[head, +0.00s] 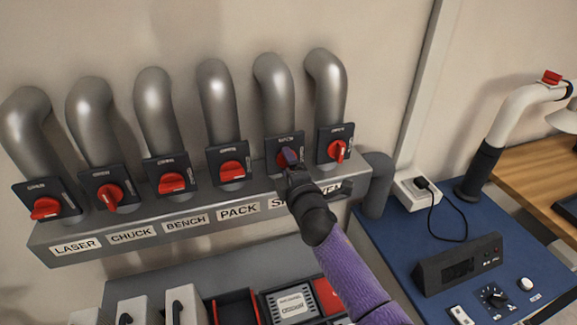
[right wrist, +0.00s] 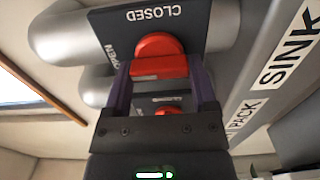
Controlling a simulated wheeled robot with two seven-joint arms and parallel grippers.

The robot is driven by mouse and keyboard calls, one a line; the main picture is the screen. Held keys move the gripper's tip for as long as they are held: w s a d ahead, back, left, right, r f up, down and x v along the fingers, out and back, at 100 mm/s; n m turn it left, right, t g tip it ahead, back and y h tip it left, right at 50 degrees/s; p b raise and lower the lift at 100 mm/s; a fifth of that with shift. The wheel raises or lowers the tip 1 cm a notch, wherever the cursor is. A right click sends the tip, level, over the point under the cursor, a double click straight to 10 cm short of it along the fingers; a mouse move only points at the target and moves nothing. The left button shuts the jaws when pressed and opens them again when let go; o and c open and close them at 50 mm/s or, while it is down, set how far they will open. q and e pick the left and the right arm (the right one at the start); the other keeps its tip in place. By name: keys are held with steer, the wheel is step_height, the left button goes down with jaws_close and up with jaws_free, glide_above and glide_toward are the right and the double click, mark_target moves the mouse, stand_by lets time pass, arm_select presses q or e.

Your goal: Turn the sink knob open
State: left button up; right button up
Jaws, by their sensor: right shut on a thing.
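The sink knob (right wrist: 158,46) is a red rotary knob on a dark plate (right wrist: 110,33) printed CLOSED and OPEN. In the head view its plate (head: 272,145) is fifth from the left, and my gripper hides most of the knob. My right gripper (head: 288,160) is at the knob. In the right wrist view its two purple-dark fingers (right wrist: 159,88) are on either side of the knob's grip bar, shut on it. The SINK label shows in the right wrist view (right wrist: 291,47) and is partly covered by my arm in the head view. My left gripper is not in view.
Similar red knobs sit below grey pipes: LASER (head: 46,208), CHUCK (head: 108,194), BENCH (head: 171,183) and PACK (head: 232,170) to the left, another (head: 337,150) close on the right. A grey ledge (head: 340,172) runs beneath. A blue bench (head: 400,235) stands at right.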

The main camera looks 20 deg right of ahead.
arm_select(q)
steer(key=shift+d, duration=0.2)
arm_select(e)
steer(key=o, duration=1.2)
steer(key=shift+c, duration=0.2)
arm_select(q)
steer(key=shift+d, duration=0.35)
